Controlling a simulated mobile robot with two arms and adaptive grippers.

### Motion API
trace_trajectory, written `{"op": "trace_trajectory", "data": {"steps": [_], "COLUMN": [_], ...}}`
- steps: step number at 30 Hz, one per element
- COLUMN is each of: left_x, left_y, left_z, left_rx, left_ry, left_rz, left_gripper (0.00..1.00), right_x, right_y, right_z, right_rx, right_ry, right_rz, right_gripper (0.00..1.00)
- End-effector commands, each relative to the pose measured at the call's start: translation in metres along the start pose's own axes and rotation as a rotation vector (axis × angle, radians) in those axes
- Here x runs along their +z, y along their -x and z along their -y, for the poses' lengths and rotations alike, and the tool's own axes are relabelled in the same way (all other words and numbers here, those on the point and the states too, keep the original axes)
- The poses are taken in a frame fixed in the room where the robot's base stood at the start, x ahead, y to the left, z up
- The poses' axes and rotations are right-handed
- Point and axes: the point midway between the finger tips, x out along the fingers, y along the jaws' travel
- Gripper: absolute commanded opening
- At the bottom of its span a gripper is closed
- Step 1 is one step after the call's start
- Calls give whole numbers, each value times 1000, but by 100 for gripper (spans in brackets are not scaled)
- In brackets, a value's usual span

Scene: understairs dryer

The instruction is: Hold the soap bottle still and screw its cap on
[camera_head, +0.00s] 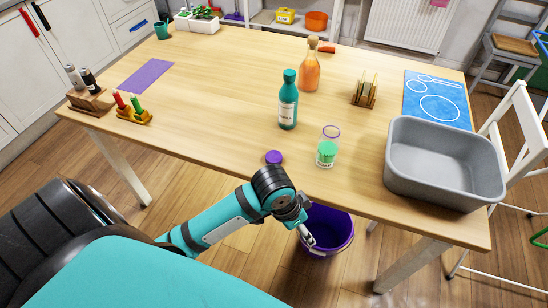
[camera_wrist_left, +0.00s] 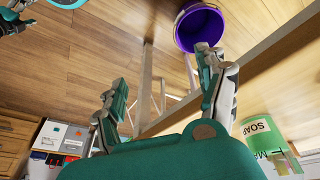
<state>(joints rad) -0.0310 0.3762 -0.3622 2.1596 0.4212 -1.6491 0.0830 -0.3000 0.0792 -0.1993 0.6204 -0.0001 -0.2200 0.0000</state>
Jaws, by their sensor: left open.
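The soap bottle (camera_head: 327,150) stands upright near the table's front edge in the head view. It is clear, with green contents, a pale label and an open-looking purple rim. In the left wrist view, the green and white soap bottle (camera_wrist_left: 262,140) with SOAP lettering shows at the lower right. A purple cap (camera_head: 273,157) lies on the table left of the bottle. My left gripper (camera_head: 307,224) is in front of the table edge, below and apart from both. Its fingers (camera_wrist_left: 163,92) are spread and empty. Teal and grey parts at the wrist view's top left may be my right gripper.
A teal bottle (camera_head: 288,108) and an orange bottle (camera_head: 309,70) stand behind the soap bottle. A grey basin (camera_head: 440,180) is at the right. A purple bucket (camera_head: 335,238) is on the floor below the front edge. The table's left-centre is clear.

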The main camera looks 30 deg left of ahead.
Motion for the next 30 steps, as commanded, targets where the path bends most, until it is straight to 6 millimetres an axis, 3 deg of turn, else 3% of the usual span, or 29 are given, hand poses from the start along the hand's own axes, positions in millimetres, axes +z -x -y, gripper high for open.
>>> {"op": "trace_trajectory", "data": {"steps": [1, 8, 18, 24, 30], "left_x": [-13, -55, -95, -101, -102], "left_y": [6, 36, 128, 170, 182], "left_z": [9, 58, 162, 193, 200], "left_rx": [-6, -26, -94, -97, -95], "left_ry": [-33, -110, 12, 97, 121], "left_rz": [10, 126, 277, 302, 308], "left_gripper": [74, 74, 74, 74, 74], "right_x": [0, 0, 0, 0, 0], "right_y": [0, 0, 0, -1, 0], "right_z": [0, 0, -1, -1, -1], "right_rx": [0, 1, 1, 1, 1], "right_ry": [0, 0, 0, 1, 1], "right_rz": [0, 0, 1, 1, 1], "right_gripper": [84, 84, 84, 84, 84]}}
